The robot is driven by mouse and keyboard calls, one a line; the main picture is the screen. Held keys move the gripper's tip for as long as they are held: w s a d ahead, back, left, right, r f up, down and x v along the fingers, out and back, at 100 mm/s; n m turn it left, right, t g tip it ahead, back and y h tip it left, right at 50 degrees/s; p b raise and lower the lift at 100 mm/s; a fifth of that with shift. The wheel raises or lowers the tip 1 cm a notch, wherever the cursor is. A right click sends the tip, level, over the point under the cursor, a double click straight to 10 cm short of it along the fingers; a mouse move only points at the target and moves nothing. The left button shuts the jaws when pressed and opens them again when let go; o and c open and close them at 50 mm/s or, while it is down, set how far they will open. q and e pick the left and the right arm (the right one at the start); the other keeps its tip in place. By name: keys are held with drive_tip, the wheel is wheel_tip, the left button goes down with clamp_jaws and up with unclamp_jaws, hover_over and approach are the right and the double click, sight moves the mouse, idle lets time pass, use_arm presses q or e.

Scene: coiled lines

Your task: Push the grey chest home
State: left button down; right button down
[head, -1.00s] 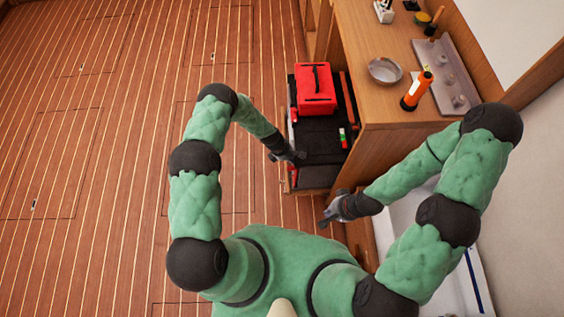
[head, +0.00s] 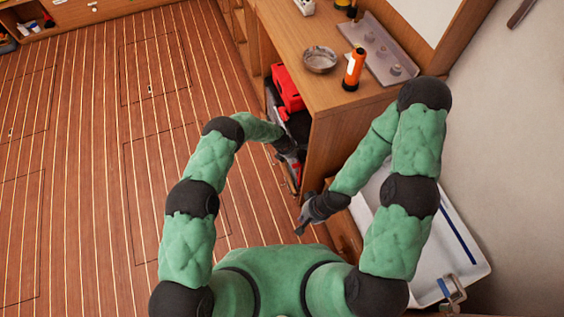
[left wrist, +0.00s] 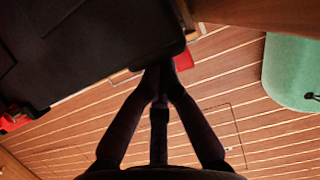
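The dark grey chest (head: 299,122) sits in the opening under the wooden counter, and the counter hides much of it. In the left wrist view the chest (left wrist: 90,45) fills the upper left as a dark slab. My left gripper (head: 293,164) is at the chest's outer side. In the left wrist view its fingers (left wrist: 163,72) come together with nothing seen between them, at the chest's edge. I cannot tell whether they touch it. My right gripper (head: 302,230) hangs low in front of the cabinet's end, apart from the chest; its fingers are too small to read.
A red case (head: 287,88) rests on the chest, partly under the counter. The counter (head: 290,50) holds a metal bowl (head: 320,60), an orange flashlight (head: 354,69) and a grey tray (head: 385,50). A white basin (head: 440,235) is at right. The plank floor (head: 90,150) at left is clear.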

use_arm(q)
drive_tip(key=shift+w+d+b, duration=0.2)
drive_tip(key=shift+d+b, duration=0.05)
drive_tip(key=shift+d, duration=0.4)
drive_tip(key=shift+w+d+b, duration=0.2)
drive_tip(key=shift+d, duration=0.45)
use_arm(e)
drive_tip(key=shift+f, duration=0.65)
use_arm(q)
drive_tip(key=shift+a+r, duration=0.1)
